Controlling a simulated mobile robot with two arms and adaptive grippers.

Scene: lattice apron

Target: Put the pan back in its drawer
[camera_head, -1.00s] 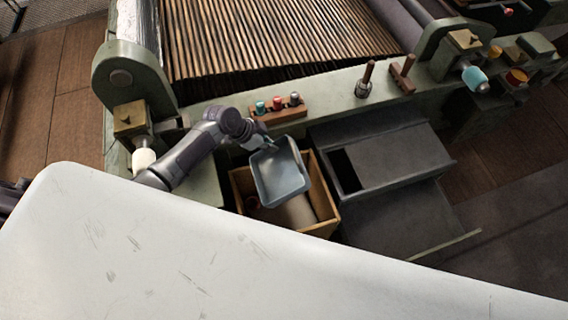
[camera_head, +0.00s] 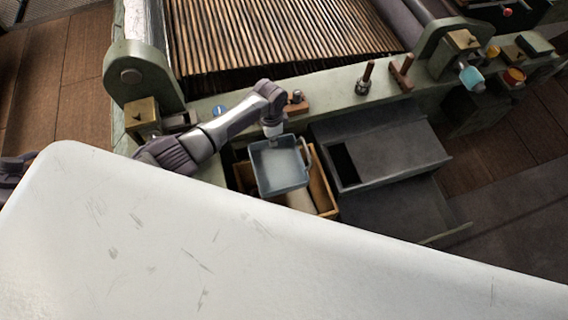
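A blue-grey square pan (camera_head: 278,168) hangs roughly level above an open wooden drawer (camera_head: 324,193) at the machine's front. A thin handle loop (camera_head: 308,153) shows at the pan's right side. My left gripper (camera_head: 273,132) is at the pan's far rim and appears shut on it; its fingertips are mostly hidden. The pan covers much of the drawer. A pale roll (camera_head: 299,200) lies in the drawer's near part. My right gripper is not in view.
A dark grey box (camera_head: 395,155) with an opening stands right of the drawer. A wooden block with knobs (camera_head: 297,103) sits on the green ledge behind my arm. A small upright peg (camera_head: 365,78) stands further right.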

